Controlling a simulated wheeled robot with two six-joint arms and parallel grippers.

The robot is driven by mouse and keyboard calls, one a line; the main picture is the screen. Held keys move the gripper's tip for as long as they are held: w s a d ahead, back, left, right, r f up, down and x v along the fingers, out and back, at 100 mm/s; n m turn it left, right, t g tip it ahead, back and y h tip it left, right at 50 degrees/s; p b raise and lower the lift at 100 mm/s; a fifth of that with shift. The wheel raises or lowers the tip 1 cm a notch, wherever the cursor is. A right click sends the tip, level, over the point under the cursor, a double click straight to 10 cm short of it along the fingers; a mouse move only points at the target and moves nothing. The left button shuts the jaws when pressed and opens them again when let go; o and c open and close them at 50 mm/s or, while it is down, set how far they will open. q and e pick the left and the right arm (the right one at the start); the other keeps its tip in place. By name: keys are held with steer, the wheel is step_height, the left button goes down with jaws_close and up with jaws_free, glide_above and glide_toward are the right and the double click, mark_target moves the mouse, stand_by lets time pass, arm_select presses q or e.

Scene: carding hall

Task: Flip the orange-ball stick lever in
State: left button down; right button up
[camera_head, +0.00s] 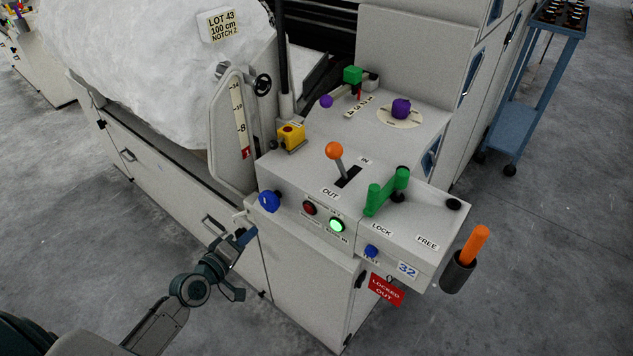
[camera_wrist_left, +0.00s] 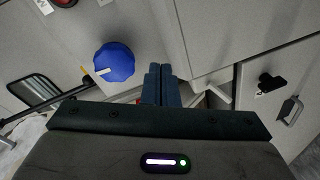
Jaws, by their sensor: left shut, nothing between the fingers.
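The stick lever with the orange ball (camera_head: 334,150) stands in a dark slot (camera_head: 349,177) on top of the grey control box. Its stick leans to the left in the head view. The slot has an IN label (camera_head: 365,160) at its far end and an OUT label (camera_head: 330,193) at its near end. My left gripper (camera_head: 248,234) is low in front of the box, below and left of the lever and apart from it. In the left wrist view its fingers (camera_wrist_left: 158,85) are shut and empty. The lever does not show there. My right gripper is not in view.
A blue knob (camera_head: 269,201) on the box front is close to my left gripper; it also shows in the left wrist view (camera_wrist_left: 115,62). A green handle (camera_head: 386,191) stands right of the lever, a yellow switch box (camera_head: 291,137) to its left. A red tag (camera_head: 386,290) hangs below.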

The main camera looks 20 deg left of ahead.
mark_target(328, 156)
arm_select(q)
steer(key=s+d+r+t+h+b, duration=0.1)
steer(key=s+d+r+h+b, duration=0.1)
steer(key=r, duration=0.7)
steer(key=s+d+r+n+t+h+b, duration=0.1)
steer(key=s+d+r+h+b, duration=0.1)
steer(key=d+r+h, duration=0.3)
step_height(328, 156, up, 5)
steer(key=shift+s+d+f, duration=0.1)
steer(key=shift+s+d, duration=0.8)
steer(key=shift+d, duration=0.3)
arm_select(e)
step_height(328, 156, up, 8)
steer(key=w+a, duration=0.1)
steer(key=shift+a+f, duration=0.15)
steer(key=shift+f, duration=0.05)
arm_select(q)
steer(key=shift+w, duration=0.1)
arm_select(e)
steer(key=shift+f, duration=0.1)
